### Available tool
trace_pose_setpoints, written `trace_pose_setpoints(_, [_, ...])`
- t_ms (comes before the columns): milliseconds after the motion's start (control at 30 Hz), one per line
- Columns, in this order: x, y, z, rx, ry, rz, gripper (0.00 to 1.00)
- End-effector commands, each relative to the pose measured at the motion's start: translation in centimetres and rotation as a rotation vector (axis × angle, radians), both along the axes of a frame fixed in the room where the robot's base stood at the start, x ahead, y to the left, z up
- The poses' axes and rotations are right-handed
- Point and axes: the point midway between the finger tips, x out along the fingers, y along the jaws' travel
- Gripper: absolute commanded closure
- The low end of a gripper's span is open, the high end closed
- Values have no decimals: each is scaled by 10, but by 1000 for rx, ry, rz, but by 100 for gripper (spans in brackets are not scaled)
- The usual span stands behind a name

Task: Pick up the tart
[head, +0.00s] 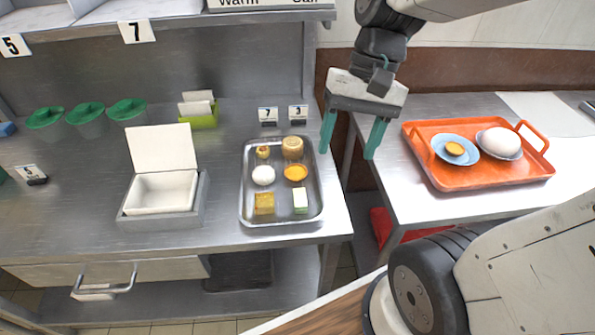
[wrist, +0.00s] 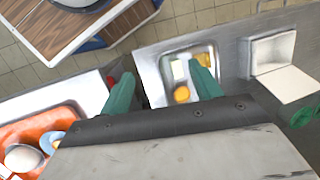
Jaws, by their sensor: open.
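A round orange-yellow tart (head: 295,173) lies in a shallow metal tray (head: 245,205) on the left steel counter. A smaller orange-topped round piece, perhaps another tart (head: 454,149), sits on a blue plate on an orange tray (head: 480,182) on the right counter. My gripper (head: 350,148) has green fingers, spread open and empty. It hangs above the gap between the two counters, to the right of the metal tray and apart from everything.
The metal tray also holds a brown bun (head: 292,147), a white bun (head: 263,175), a yellow square cake (head: 264,203), a green-white block (head: 300,200) and a small round piece (head: 263,152). A lidded white box (head: 163,192) stands left. Number cards (head: 268,114) stand behind the tray.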

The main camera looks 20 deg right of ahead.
Motion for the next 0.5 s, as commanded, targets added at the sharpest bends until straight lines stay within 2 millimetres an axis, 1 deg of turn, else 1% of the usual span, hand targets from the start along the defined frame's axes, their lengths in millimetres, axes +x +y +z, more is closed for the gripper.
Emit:
trace_pose_setpoints(33, [12,-1,-9,46,59,-62,37])
trace_pose_setpoints(167, [44,-1,-31,168,191,-228,37])
trace_pose_setpoints(267, [68,-4,-51,261,290,-358,37])
trace_pose_setpoints(367, [92,-10,-74,353,389,-493,37])
trace_pose_setpoints(500, [124,-23,-111,481,521,-681,37])
